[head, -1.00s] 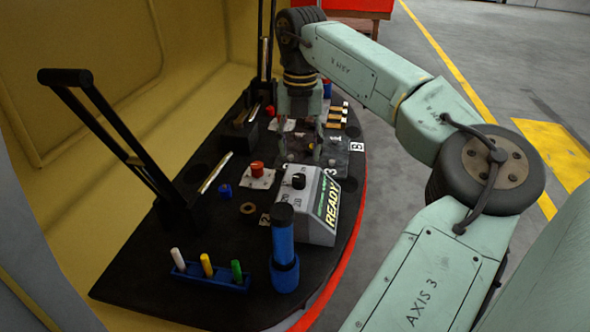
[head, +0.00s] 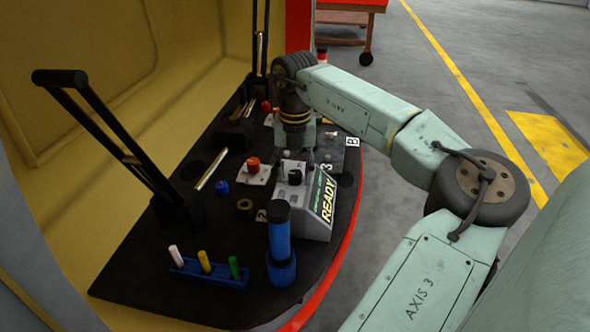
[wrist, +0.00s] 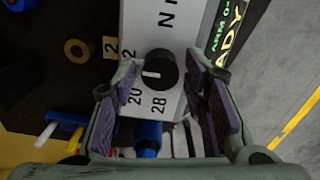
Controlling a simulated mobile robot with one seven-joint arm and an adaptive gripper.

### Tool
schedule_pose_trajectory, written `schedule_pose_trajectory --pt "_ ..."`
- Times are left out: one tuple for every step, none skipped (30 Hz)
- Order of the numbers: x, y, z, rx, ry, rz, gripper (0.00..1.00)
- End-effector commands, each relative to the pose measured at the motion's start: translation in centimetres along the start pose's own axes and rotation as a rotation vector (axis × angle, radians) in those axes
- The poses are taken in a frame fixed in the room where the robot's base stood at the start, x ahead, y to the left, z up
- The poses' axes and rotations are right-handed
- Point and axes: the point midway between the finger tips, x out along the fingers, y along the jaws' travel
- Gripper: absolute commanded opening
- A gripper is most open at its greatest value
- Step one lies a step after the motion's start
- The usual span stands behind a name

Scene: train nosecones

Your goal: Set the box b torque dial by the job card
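A grey box (head: 312,206) with a lit READY panel stands on the black desk. A black dial knob (head: 294,178) sits on its top. In the wrist view the knob (wrist: 160,69) has a white mark pointing left; the numbers 20 and 28 are printed near it. A white B tag (head: 352,142) lies farther back. I cannot make out a job card.
A blue cylinder (head: 281,245) stands in front of the grey box. A red knob (head: 253,164) and a black ring (head: 245,207) are to its left. A blue rack (head: 208,273) holds white, yellow and green pegs. A black lever (head: 120,150) rises at left.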

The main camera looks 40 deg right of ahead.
Motion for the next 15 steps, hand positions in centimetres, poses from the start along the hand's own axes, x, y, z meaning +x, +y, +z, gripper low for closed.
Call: schedule_pose_trajectory --pt "-0.01 0.0 0.0 0.0 0.0 0.0 0.35" --pt "-0.02 0.0 0.0 0.0 0.0 0.0 0.33" --pt "-0.02 0.0 0.0 0.0 0.0 0.0 0.3" --pt "-0.02 0.0 0.0 0.0 0.0 0.0 0.28" --pt "-0.02 0.0 0.0 0.0 0.0 0.0 0.26" --pt "-0.02 0.0 0.0 0.0 0.0 0.0 0.23" --pt "-0.02 0.01 0.0 0.0 0.0 0.0 0.21" --pt "-0.02 0.01 0.0 0.0 0.0 0.0 0.19" --pt "-0.02 0.01 0.0 0.0 0.0 0.0 0.17" --pt "-0.02 0.01 0.0 0.0 0.0 0.0 0.15" --pt "-0.03 0.01 0.0 0.0 0.0 0.0 0.13" --pt "-0.03 0.02 0.0 0.0 0.0 0.0 0.1" --pt "-0.03 0.02 0.0 0.0 0.0 0.0 0.08" --pt "-0.03 0.02 0.0 0.0 0.0 0.0 0.06" --pt "-0.03 0.02 0.0 0.0 0.0 0.0 0.03"
